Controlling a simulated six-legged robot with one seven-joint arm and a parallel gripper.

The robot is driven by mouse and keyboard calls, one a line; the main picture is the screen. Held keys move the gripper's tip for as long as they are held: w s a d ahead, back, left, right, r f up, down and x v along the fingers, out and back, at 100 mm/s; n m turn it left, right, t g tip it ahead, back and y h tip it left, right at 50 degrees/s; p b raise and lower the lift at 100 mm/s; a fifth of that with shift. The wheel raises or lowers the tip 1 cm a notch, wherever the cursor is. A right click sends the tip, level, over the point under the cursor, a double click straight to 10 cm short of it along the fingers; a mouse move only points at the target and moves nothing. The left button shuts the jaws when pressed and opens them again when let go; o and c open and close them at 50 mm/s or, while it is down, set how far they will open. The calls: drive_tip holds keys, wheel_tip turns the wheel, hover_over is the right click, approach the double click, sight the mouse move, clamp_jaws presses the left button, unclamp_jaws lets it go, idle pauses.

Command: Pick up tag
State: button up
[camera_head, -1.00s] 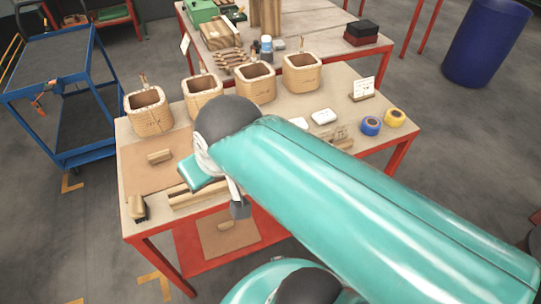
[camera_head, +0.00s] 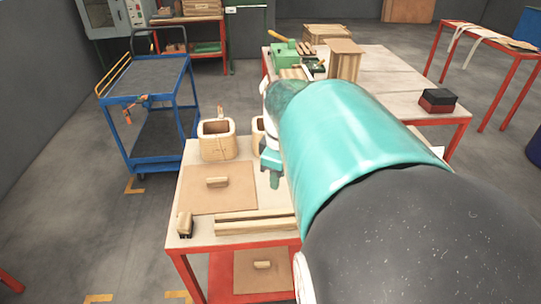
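No tag can be made out now; my teal and dark arm covers the right part of the red-legged work table (camera_head: 205,240). My gripper (camera_head: 274,181) is partly visible at the left end of the arm, a small teal and dark shape above the table, beside the wooden coils. Its fingers are too small and too hidden to tell whether they are open or shut. One wooden coil (camera_head: 216,143) stands upright at the table's back left. A second coil (camera_head: 257,136) is mostly hidden behind the arm.
A brown board (camera_head: 222,200) with a wooden handle lies on the table. Wooden bars (camera_head: 256,224) and a brush (camera_head: 184,225) lie near its front edge. A blue cart (camera_head: 155,142) stands at left. Behind is another table (camera_head: 385,75) with red and black boxes (camera_head: 437,100).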

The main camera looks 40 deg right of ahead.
drive_tip(key=s+d+f+n+t+y, duration=0.1)
drive_tip(key=s+d+f+n+y, duration=0.2)
drive_tip(key=d, duration=0.8)
drive_tip(key=s+d+f+n+y, duration=0.1)
drive_tip(key=s+d+f+n, duration=0.3)
drive_tip(key=d, duration=0.7)
drive_tip(key=shift+m, duration=0.6)
drive_tip(key=x, duration=0.9)
drive_tip(key=shift+w+a, duration=0.1)
drive_tip(key=shift+w, duration=0.25)
drive_tip(key=x, duration=0.5)
clamp_jaws()
